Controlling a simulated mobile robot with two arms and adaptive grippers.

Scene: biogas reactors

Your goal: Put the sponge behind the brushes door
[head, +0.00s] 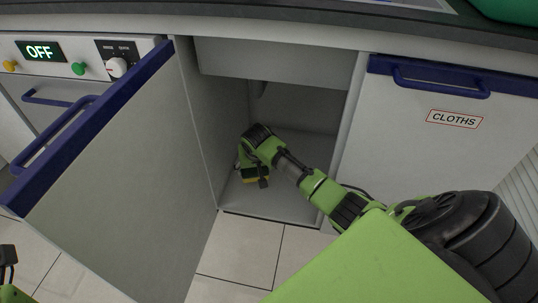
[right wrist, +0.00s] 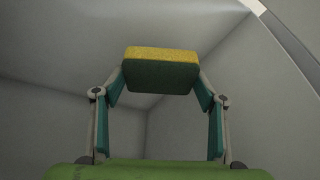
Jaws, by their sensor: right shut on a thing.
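My right arm reaches into an open cupboard (head: 285,215). My right gripper (head: 257,180) is inside it, low on the left side. It is shut on a yellow and dark green sponge (head: 250,179). In the right wrist view the sponge (right wrist: 160,70) sits between the two fingertips (right wrist: 160,82), with grey cupboard walls around it. I cannot tell whether it touches the cupboard floor. The cupboard's door (head: 120,170) stands open to the left; no label shows on the side facing me. A small part of my left gripper (head: 8,262) shows at the lower left edge; its jaws are unclear.
A closed door labelled CLOTHS (head: 440,125) with a blue handle is to the right. A panel with an OFF display (head: 40,51), buttons and a knob is at the left. The countertop (head: 300,22) runs above. Tiled floor (head: 240,250) lies in front of the cupboard.

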